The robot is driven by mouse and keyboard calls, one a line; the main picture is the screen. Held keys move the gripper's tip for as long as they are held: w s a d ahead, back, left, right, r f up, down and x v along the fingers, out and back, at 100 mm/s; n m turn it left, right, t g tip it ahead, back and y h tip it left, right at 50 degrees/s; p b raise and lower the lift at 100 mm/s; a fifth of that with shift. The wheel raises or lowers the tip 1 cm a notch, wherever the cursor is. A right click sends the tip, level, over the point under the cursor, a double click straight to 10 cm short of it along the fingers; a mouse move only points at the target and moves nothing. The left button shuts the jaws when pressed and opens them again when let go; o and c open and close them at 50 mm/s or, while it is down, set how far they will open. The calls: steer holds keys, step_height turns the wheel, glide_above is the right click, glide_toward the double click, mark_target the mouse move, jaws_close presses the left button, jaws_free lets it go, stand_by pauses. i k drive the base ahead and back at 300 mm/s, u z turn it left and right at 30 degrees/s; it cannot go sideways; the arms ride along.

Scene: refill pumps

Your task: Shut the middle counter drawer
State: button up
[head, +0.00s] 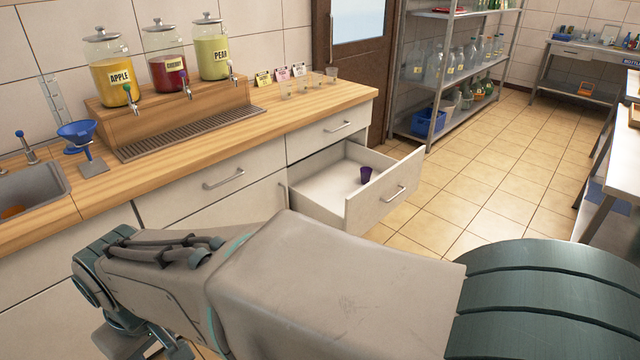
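The middle counter drawer (375,205) stands pulled out of the right end of the counter, below a closed top drawer (330,132). It has a white front with a metal bar handle (395,194). A small dark purple cup (366,174) stands inside it near the front. My arm crosses the lower picture in front of the counter and hides the cabinet below the drawer. My gripper (140,345) is at the bottom left, partly cut off by the picture edge, well left of the drawer. Its fingers are not clear.
On the counter (225,140) stand three jar dispensers, labelled APPLE (112,80), CHERRY (170,68) and PEAR (212,57), with several small glasses to the right. A blue funnel (78,132) stands by the sink. Tiled floor (480,165) right of the drawer is clear.

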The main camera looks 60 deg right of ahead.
mark_target(326, 187)
steer(key=z, duration=2.55)
steer(key=i, duration=1)
steer(key=z, duration=0.2)
steer(key=k, duration=0.3)
steer(key=u, duration=0.95)
steer(key=i, duration=0.7)
steer(key=z, duration=0.65)
steer(key=i, duration=0.5)
steer(key=z, duration=0.4)
